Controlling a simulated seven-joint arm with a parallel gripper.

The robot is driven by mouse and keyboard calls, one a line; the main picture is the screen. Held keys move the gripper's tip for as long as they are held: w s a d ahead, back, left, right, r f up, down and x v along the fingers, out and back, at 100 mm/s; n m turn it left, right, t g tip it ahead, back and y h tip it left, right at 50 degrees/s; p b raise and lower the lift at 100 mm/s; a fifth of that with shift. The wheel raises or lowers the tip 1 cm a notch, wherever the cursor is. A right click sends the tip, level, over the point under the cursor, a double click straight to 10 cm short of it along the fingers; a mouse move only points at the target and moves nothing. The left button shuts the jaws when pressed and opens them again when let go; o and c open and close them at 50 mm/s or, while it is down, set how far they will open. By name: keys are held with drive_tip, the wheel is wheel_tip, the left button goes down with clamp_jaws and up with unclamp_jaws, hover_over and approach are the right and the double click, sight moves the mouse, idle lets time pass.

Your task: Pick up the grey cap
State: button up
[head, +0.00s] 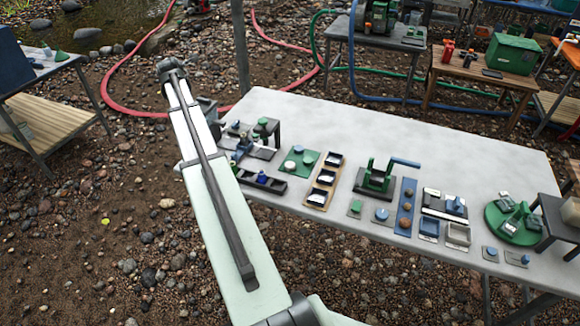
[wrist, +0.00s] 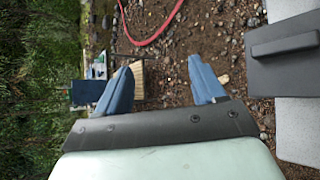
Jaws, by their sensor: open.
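My gripper (wrist: 163,82) is open in the wrist view. Its two blue fingers are wide apart with nothing between them, and ground and distant items show beyond. In the head view my arm reaches up past the left end of the pale table (head: 480,150), and the fingers cannot be made out there. I cannot tell surely which small piece is the grey cap. Small round pale pieces lie on a green board (head: 309,157), and small blue-grey pieces sit on little plates, such as one blue-topped piece (head: 382,214). No cap shows between the fingers.
On the table stand a tan tray with dark compartments (head: 333,173), a green clamp device (head: 375,178), a blue strip (head: 406,190) and a round green tray (head: 494,219). A dark stand (head: 557,217) is at the right end. A dark slab (wrist: 285,75) shows close at the wrist view's right.

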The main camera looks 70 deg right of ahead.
drive_tip(key=s+d+f+m+g+y, duration=0.1)
drive_tip(key=s+d+f+g, duration=0.1)
drive_tip(key=s, duration=1)
drive_tip(key=s+d+f+m+g+y, duration=0.1)
drive_tip(key=s+f, duration=0.4)
drive_tip(key=s, duration=0.7)
drive_tip(key=s+d+f+m+g+y, duration=0.1)
drive_tip(key=s+d+f+g+y, duration=0.1)
drive_tip(key=s, duration=1)
drive_tip(key=shift+d+f+g, duration=0.35)
drive_tip(key=shift+f+g, duration=0.15)
drive_tip(key=shift+g, duration=0.15)
drive_tip(key=shift+d+f+g, duration=0.3)
drive_tip(key=shift+f+g, duration=0.15)
drive_tip(key=shift+g, duration=0.2)
drive_tip(key=s+a+f+y, duration=0.1)
drive_tip(key=s+a+y, duration=0.5)
drive_tip(key=s, duration=0.4)
drive_tip(key=h, duration=0.1)
hover_over(291, 164)
drive_tip(key=shift+g, duration=0.3)
drive_tip(key=f, duration=0.8)
drive_tip(key=shift+d+f, duration=0.2)
drive_tip(key=shift+f, duration=0.2)
drive_tip(key=shift+a+f, duration=0.2)
drive_tip(key=shift+f, duration=2.45)
